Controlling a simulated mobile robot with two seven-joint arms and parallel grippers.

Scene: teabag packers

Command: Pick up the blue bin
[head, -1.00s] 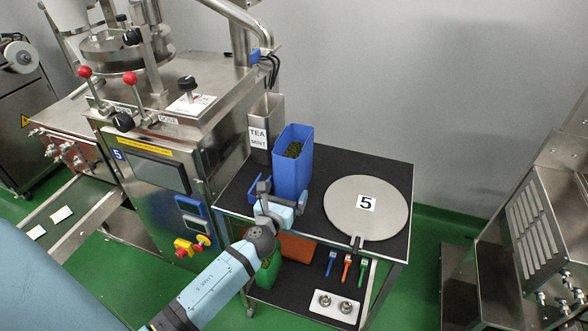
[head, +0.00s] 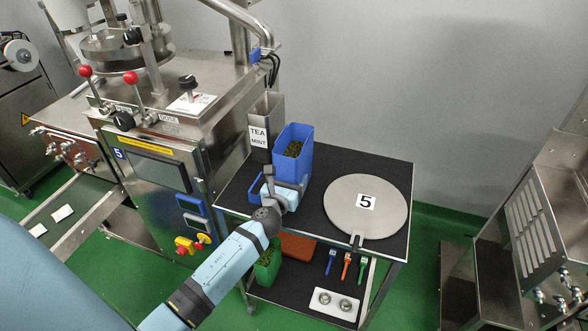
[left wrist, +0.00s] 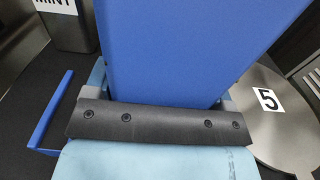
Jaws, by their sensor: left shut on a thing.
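The blue bin (head: 279,157) is upright on the black top of the trolley and holds dark loose tea. My left gripper (head: 288,187) is at its near, lower side, with a finger on either side of it. In the left wrist view the bin (left wrist: 185,45) fills the space in front of the palm, and the left gripper (left wrist: 163,92) is shut on it. The bin's base is hidden behind the gripper, so I cannot tell whether it is clear of the surface. My right gripper is not in view.
A steel container (head: 259,133) labelled TEA MINT stands behind the bin. A blue bracket-like piece (left wrist: 50,118) lies close on the left. A round plate marked 5 (head: 385,213) lies to the right. A green bin (head: 265,270) and tools are on the lower shelf.

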